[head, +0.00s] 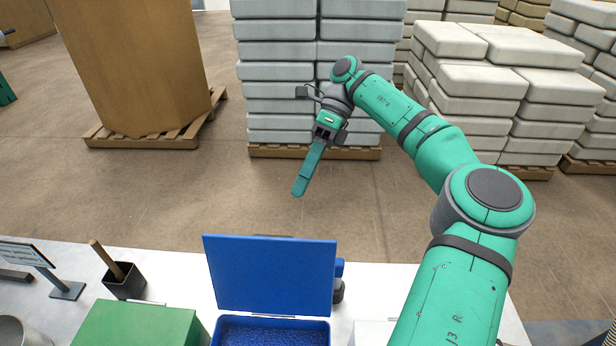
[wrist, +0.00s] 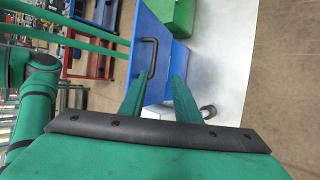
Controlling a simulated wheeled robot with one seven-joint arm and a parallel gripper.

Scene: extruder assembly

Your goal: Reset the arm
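My arm is green and stretches from the lower right of the head view out past the far edge of the white table. My gripper (head: 300,188) points down and slightly left, held in the air beyond the blue case. From the head view its fingers overlap and look like one green bar. In the wrist view the two green fingers of my gripper (wrist: 160,76) stand apart with a clear gap. Nothing is held between them.
On the white table (head: 180,268) stand an open blue case (head: 270,275), a green box (head: 140,325) and a black holder (head: 124,283) with a wooden handle. Pallets of white sacks (head: 280,75) and a large brown box (head: 130,65) stand behind. The floor between is clear.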

